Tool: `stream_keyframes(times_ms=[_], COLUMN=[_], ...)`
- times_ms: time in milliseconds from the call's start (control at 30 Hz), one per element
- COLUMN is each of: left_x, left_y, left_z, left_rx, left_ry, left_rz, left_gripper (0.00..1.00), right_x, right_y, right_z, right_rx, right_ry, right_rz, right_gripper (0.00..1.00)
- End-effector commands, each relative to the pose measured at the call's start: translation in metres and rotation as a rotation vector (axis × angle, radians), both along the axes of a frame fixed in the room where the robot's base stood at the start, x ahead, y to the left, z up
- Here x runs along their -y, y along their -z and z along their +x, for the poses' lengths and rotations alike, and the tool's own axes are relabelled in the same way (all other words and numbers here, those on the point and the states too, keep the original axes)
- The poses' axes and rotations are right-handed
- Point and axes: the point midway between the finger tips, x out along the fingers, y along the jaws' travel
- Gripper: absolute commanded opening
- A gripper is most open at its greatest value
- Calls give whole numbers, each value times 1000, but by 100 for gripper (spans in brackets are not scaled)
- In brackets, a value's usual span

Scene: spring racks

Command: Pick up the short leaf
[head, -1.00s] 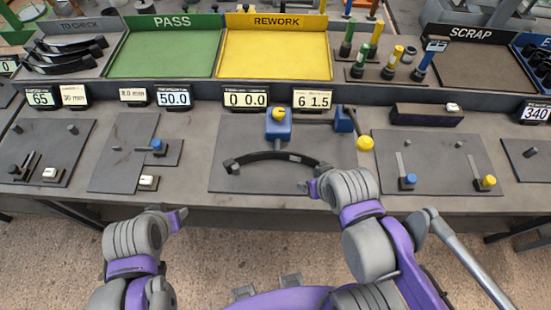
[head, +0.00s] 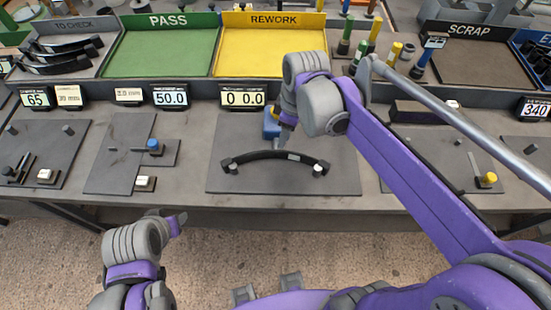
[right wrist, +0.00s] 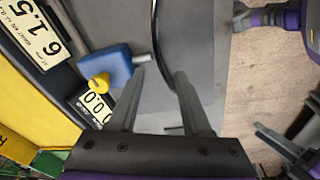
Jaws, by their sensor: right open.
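A black curved leaf (head: 250,156) lies on the middle grey plate (head: 235,183), its ends by two small light pegs. In the right wrist view the leaf (right wrist: 155,35) is a thin dark curve running toward the space between my fingers. My right gripper (head: 285,134) is just behind the leaf's middle in the head view. In the right wrist view my right gripper (right wrist: 162,73) is open with nothing held. More black leaves (head: 62,58) lie in the TO CHECK tray at the back left. My left gripper (head: 180,220) hangs in front of the bench, its jaws unclear.
A blue block (right wrist: 105,68) with a yellow knob (right wrist: 99,84) stands close to my right fingers. Green PASS (head: 160,45) and yellow REWORK (head: 270,50) trays look empty. Other gauge plates (head: 125,170) flank the middle one. My right arm hides part of the bench's right side.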

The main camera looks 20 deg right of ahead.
Motion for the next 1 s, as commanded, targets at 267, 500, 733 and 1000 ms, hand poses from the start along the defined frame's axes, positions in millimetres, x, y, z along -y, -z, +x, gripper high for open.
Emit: stream_keyframes(times_ms=[267, 500, 733, 1000], left_x=[0, 0, 0, 0], left_y=[4, 8, 8, 9], left_z=[-1, -3, -3, -3], left_rx=[-3, -6, -5, -6], left_ry=[0, 0, 0, 0], left_rz=[0, 0, 0, 0], left_gripper=[50, 50, 50, 50], right_x=[-8, -12, -13, -16], right_y=[14, 50, 68, 105], right_z=[20, 21, 21, 20], right_rx=[-44, -43, -42, -43], right_ry=[-151, -150, -149, -148], right_rz=[0, 0, -1, 0], right_gripper=[48, 48, 48, 48])
